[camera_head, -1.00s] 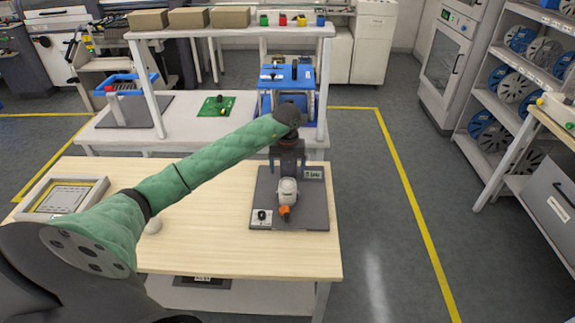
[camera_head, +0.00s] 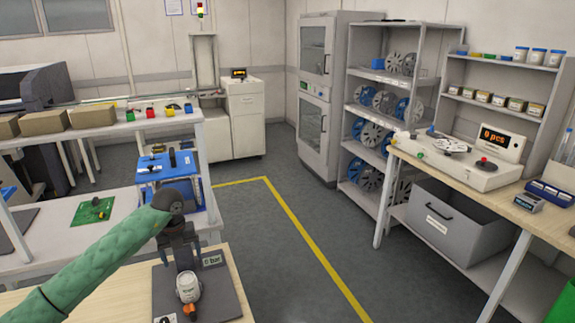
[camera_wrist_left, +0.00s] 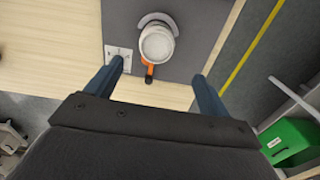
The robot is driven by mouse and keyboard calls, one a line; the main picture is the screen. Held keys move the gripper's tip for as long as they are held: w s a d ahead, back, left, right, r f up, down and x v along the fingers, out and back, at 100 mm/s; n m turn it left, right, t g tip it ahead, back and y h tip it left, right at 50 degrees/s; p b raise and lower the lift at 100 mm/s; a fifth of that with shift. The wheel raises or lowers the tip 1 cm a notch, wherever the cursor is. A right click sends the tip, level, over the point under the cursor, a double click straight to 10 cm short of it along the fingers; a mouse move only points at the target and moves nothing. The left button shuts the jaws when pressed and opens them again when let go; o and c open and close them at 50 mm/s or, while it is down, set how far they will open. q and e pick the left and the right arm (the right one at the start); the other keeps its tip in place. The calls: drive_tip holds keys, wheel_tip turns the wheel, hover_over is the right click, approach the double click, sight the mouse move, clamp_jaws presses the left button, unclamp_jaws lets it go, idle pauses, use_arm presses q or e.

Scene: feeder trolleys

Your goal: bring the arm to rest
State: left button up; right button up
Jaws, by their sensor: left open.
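My left arm, in a green sleeve, comes in from the lower left in the head view and reaches over the near wooden table. My left gripper (camera_head: 180,256) points down at the far side of a white jar (camera_head: 188,287) with an orange part (camera_head: 190,310). In the left wrist view the gripper (camera_wrist_left: 157,73) is open, with nothing between its blue-grey fingers. There the jar (camera_wrist_left: 157,46) and its orange part (camera_wrist_left: 149,76) appear beyond and between the fingertips. The jar stands on a dark plate (camera_head: 225,290). My right gripper is not in view.
A white bench with a blue fixture (camera_head: 168,167) and a green board (camera_head: 92,211) stands behind the table. A reel rack (camera_head: 372,105), grey bin (camera_head: 450,222) and workbench with a "0 pcs" display (camera_head: 497,141) are at right. The floor between is clear.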

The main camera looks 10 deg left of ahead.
use_arm(q)
drive_tip(key=s+d+f+m+t+h, duration=0.1)
drive_tip(key=s+d+m+t+h, duration=0.2)
drive_tip(key=d+h, duration=1.35)
drive_tip(key=s+d+r+n+t, duration=0.3)
drive_tip(key=d+r+n+t, duration=0.6)
drive_tip(key=d, duration=0.4)
drive_tip(key=s+a+f+n+t+y, duration=0.2)
drive_tip(key=s+a+f+n+y, duration=0.25)
drive_tip(key=n+y, duration=0.5)
drive_tip(key=s+a+f+n+t+y, duration=0.2)
drive_tip(key=s+a+f+n+y, duration=0.3)
drive_tip(key=n+y, duration=0.45)
drive_tip(key=s+d+f+n+g+h, duration=0.1)
drive_tip(key=s+f+g, duration=0.55)
drive_tip(key=s, duration=0.45)
drive_tip(key=s+d+f+n+g+h, duration=0.1)
drive_tip(key=s+f+n+g+h, duration=0.1)
drive_tip(key=s+f+g, duration=0.7)
drive_tip(key=s+d+f, duration=0.2)
drive_tip(key=f, duration=1.2)
drive_tip(key=s+d+f, duration=0.3)
drive_tip(key=f, duration=1.1)
drive_tip(key=shift+s+f+t, duration=0.2)
drive_tip(key=shift+f+t, duration=0.05)
drive_tip(key=shift+t, duration=0.2)
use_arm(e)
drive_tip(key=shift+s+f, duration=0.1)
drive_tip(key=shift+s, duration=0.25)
